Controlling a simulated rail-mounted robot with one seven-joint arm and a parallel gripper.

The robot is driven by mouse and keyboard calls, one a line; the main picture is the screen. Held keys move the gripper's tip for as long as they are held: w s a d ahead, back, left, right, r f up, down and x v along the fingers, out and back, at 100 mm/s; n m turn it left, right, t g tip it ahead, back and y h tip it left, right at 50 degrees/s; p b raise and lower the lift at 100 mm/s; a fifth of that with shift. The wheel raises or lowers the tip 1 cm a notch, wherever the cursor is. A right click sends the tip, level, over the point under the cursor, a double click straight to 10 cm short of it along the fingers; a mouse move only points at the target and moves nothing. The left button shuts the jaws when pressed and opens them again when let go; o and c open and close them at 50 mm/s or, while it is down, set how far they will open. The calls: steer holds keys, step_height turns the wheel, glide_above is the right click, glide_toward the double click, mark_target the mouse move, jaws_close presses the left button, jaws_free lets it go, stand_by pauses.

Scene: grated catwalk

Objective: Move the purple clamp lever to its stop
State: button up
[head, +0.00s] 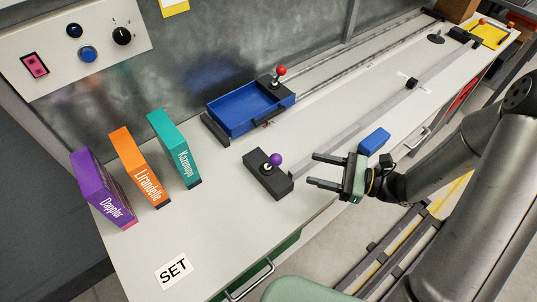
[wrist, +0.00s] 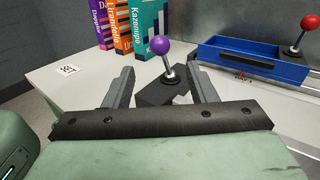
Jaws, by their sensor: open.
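The purple clamp lever (head: 275,160) is a short metal stalk with a purple ball knob, standing on a black block (head: 267,180) on the white bench. In the wrist view the purple knob (wrist: 160,45) shows between and beyond my fingers, its stalk tilted. My gripper (head: 321,171) is open and empty, to the right of the lever in the head view, its fingers pointing towards the block. The fingers are apart from the knob. My gripper also shows in the wrist view (wrist: 162,80), with the block's near part partly hidden behind its palm.
A blue tray (head: 228,128) with a red-knobbed lever (head: 280,71) stands behind. Three upright boxes, purple (head: 100,190), orange (head: 138,168) and teal (head: 174,150), stand left. A blue block (head: 375,141) lies near my wrist. A SET label (head: 173,271) marks clear bench at the front.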

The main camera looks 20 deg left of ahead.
mark_target(272, 163)
steer(key=a, duration=0.4)
steer(key=s+a+p, duration=0.1)
steer(key=a, duration=0.3)
steer(key=a+p, duration=0.1)
steer(key=a, duration=0.4)
steer(key=shift+s+a, duration=0.1)
steer(key=shift+s, duration=0.05)
steer(key=c, duration=1)
